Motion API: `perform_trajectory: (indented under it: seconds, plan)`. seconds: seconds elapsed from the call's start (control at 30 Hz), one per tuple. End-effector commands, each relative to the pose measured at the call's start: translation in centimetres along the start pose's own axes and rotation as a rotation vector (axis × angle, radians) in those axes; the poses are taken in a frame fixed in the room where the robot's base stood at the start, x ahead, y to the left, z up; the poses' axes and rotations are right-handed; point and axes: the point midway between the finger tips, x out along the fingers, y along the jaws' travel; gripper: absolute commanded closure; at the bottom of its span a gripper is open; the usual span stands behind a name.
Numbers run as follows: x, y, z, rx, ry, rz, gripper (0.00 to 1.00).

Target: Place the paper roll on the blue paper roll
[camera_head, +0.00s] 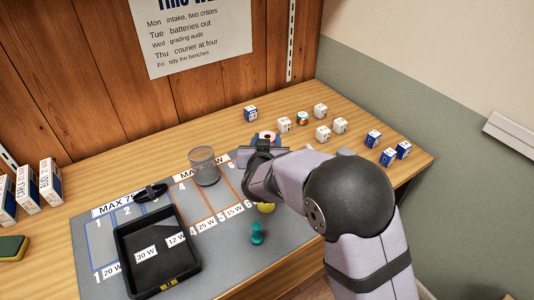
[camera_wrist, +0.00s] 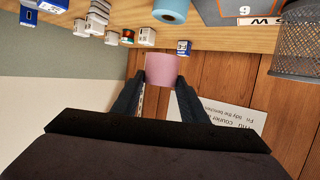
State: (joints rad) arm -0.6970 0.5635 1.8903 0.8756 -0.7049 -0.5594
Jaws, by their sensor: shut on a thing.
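A pink paper roll (camera_wrist: 161,70) sits between the two fingertips of my gripper (camera_wrist: 160,82) in the wrist view. The roll also shows in the head view (camera_head: 267,134), just beyond the gripper (camera_head: 265,148). The blue paper roll (camera_wrist: 171,10) stands on the wooden bench in the wrist view, cut off by the top edge. It appears apart from the pink roll there. In the head view only a bit of blue (camera_head: 256,140) shows by the pink roll; my gripper and arm hide the rest.
Several small white boxes (camera_head: 321,133) and blue-white boxes (camera_head: 373,139) stand to the right on the bench. A mesh cup (camera_head: 204,165) stands left of my gripper on the grey mat (camera_head: 222,260). A black tray (camera_head: 122,250) and a teal pushpin (camera_head: 257,234) are nearer the front.

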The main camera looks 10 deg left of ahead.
Motion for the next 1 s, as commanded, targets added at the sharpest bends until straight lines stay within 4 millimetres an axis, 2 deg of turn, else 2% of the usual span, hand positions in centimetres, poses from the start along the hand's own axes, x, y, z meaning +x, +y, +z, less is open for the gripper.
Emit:
perform_trajectory:
  seconds: [0.33,0.63,1.0]
  plan:
    - [0.4,0.0,1.2,0.000,0.000,0.001,0.83]
    - [1.4,-0.1,4.2,-0.001,-0.001,0.001,0.83]
    - [1.5,-0.1,4.4,0.001,0.001,0.000,0.83]
